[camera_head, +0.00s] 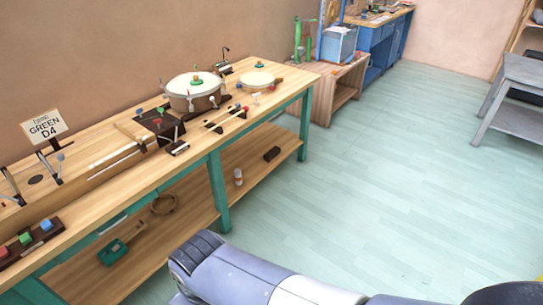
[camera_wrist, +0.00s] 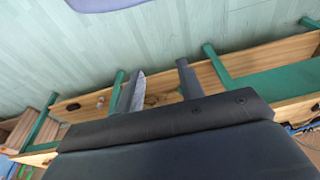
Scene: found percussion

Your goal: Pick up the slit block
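I cannot tell for sure which thing is the slit block. A small dark block (camera_head: 272,154) lies on the lower shelf near its far right end. Another small dark block with a pale top (camera_head: 178,148) is on the workbench, near its front edge. In the wrist view, my gripper (camera_wrist: 160,84) is open, its two dark fingers apart with nothing held between them. A round ring (camera_wrist: 151,100) on the lower shelf shows beyond the fingers. The gripper is outside the head view, where only my arm shows at the bottom.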

